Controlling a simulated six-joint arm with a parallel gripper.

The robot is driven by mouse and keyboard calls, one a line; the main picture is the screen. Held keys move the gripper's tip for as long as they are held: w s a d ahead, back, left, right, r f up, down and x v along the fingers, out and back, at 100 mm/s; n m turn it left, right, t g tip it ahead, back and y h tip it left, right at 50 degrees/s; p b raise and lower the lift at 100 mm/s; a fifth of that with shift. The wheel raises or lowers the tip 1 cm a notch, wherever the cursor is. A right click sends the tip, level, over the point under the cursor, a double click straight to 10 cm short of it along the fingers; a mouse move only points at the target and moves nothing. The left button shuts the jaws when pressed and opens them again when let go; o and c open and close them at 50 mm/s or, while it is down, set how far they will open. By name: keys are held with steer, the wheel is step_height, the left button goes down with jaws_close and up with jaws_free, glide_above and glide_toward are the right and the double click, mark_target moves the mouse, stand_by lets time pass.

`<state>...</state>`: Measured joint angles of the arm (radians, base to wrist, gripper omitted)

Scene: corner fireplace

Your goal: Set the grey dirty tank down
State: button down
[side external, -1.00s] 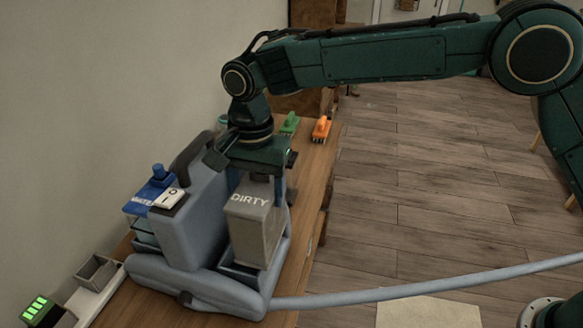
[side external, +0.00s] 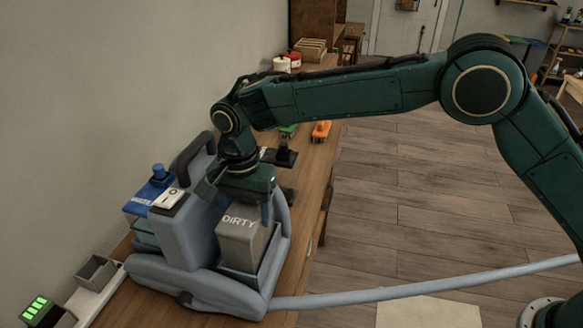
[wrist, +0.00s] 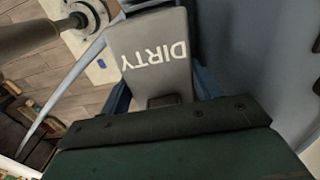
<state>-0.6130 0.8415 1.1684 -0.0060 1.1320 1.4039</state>
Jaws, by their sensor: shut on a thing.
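The grey tank marked DIRTY (side external: 240,243) stands roughly upright in the open bay on the right side of the blue-grey cleaning machine (side external: 184,233). Its lower part is hidden by the bay wall. My gripper (side external: 247,200) is above the tank, shut on its top; the grip itself is mostly hidden in the side view. In the wrist view the tank (wrist: 152,65) lies straight ahead of my gripper (wrist: 163,100), with its lettering upside down.
A grey hose (side external: 420,284) runs right from the machine. Green and orange brushes (side external: 321,131) lie farther back on the wooden bench (side external: 312,190). A small grey tray (side external: 97,272) is at front left.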

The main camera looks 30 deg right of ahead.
steer(key=shift+f, duration=0.4)
steer(key=shift+c, duration=1.6)
jaws_free()
step_height(320, 180, up, 14)
steer(key=shift+f, duration=0.15)
